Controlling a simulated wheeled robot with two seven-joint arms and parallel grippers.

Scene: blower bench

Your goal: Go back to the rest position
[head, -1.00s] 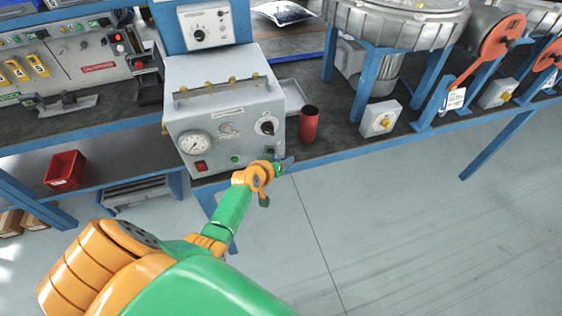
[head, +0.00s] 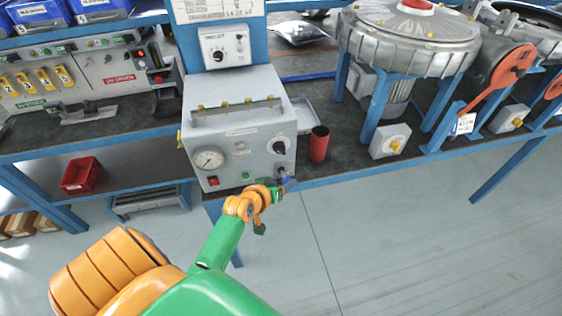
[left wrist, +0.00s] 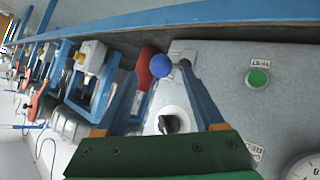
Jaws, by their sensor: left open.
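My left gripper (head: 285,187) is just in front of the lower right corner of the grey control box (head: 237,100). In the left wrist view its two blue fingers (left wrist: 163,72) are spread open. A blue ball-shaped knob (left wrist: 161,66) shows in the gap between the fingertips; I cannot tell whether they touch it. A black rotary knob (left wrist: 169,123) on the box face also shows between the fingers. My right gripper is in neither view.
A red cylinder (head: 319,144) stands on the bench right of the box. A small grey switch box (head: 390,141) and a large round metal housing (head: 410,38) are further right. A red bin (head: 81,176) sits on the lower shelf. The floor (head: 400,250) in front is clear.

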